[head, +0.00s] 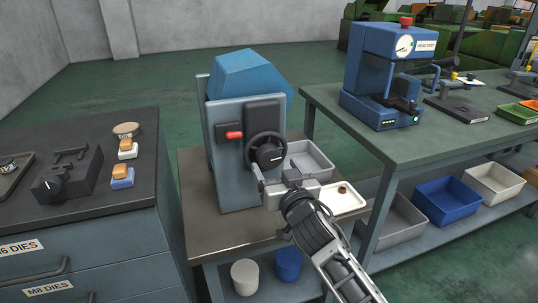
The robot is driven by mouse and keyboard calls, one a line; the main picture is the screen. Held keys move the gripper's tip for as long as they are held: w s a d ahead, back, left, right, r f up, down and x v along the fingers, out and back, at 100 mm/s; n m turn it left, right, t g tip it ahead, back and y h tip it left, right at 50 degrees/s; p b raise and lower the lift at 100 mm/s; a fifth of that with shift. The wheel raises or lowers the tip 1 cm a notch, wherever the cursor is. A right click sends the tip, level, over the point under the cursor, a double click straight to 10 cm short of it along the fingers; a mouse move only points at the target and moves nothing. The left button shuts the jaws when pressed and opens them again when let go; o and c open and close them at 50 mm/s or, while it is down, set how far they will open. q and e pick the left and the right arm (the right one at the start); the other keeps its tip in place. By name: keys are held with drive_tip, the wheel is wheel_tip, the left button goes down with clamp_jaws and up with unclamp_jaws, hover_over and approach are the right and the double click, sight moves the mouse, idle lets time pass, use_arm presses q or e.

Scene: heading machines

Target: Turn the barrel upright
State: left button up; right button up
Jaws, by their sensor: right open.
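A blue faceted barrel (246,76) sits at the top of a grey-blue machine (226,170) on a low bench. The barrel is tilted, and its lower part is hidden behind the machine's front. A black handwheel (251,146) with a dark hub is on the front of this machine, beside a red lever (234,135). My right gripper (261,181) is open at the lower rim of the handwheel, coming from the lower right. I cannot tell whether its fingers touch the rim. My left gripper is not in view.
A grey bin (309,160) and a white tray (345,200) with small parts stand right of the machine. A die cabinet (70,245) is at the left. A blue head tester (383,75) stands on the right bench (440,140). Green floor lies behind.

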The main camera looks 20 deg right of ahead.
sight(271, 159)
drive_tip(key=w, duration=0.6)
drive_tip(key=shift+a, duration=0.1)
drive_tip(key=c, duration=1)
